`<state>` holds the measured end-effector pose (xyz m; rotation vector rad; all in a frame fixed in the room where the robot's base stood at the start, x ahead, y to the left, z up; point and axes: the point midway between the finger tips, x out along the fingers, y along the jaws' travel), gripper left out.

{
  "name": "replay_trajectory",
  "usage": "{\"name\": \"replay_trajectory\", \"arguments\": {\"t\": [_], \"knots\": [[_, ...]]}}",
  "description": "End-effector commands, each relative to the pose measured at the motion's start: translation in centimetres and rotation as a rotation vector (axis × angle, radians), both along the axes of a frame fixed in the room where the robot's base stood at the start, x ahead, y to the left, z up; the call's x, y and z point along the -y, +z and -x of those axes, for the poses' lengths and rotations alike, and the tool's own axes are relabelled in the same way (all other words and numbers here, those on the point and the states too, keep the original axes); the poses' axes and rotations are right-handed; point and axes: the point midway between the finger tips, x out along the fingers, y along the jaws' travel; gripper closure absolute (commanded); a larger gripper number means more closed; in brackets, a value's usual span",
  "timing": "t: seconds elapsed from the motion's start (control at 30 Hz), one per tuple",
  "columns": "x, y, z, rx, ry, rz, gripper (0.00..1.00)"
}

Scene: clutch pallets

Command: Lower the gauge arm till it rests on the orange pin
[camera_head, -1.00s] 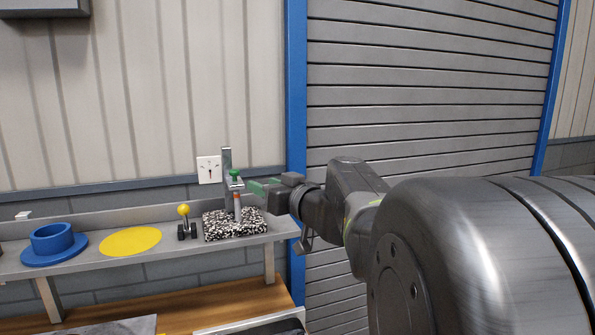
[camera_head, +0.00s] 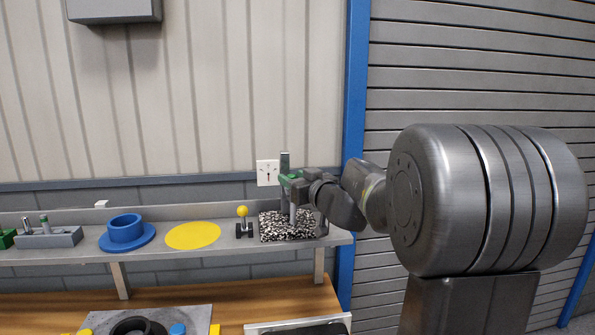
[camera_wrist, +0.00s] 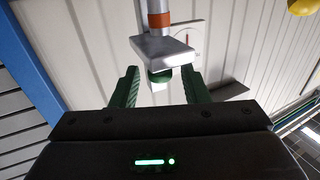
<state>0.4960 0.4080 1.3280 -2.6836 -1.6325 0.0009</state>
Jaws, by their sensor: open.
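The gauge arm (camera_wrist: 162,48) is a silver bar with a green knob (camera_wrist: 160,78) at its end. In the wrist view, my open gripper (camera_wrist: 159,88) has one green finger on each side of the knob, with gaps between. An orange band (camera_wrist: 160,20) on a grey upright part shows beyond the bar, with a grey collar between. I cannot tell whether this is the orange pin touching the arm. In the head view, my gripper (camera_head: 290,179) covers most of the arm. The post (camera_head: 285,161) and speckled base (camera_head: 275,228) show behind and below.
The base stands near the right end of a grey shelf (camera_head: 80,250). To its left are a yellow-balled lever (camera_head: 243,212), a yellow disc (camera_head: 193,235) and a blue flanged ring (camera_head: 126,232). A wall dial (camera_head: 267,172) and blue post (camera_head: 354,110) are close behind.

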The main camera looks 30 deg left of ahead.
Motion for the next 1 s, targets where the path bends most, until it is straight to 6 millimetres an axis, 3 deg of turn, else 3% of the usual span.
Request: {"name": "replay_trajectory", "arguments": {"t": [0.2, 0.5, 0.53, 0.73, 1.0], "knots": [[-1.4, 0.0, -0.7, 0.000, -0.001, 0.001, 0.59], [-1.5, 0.0, -0.8, 0.001, -0.001, 0.000, 0.59], [-1.5, 0.0, -0.8, 0.001, -0.001, 0.000, 0.61], [-1.5, 0.0, -0.8, 0.001, -0.001, 0.000, 1.00], [-1.5, -0.4, -0.8, 0.002, 0.001, 0.001, 1.00]]}}
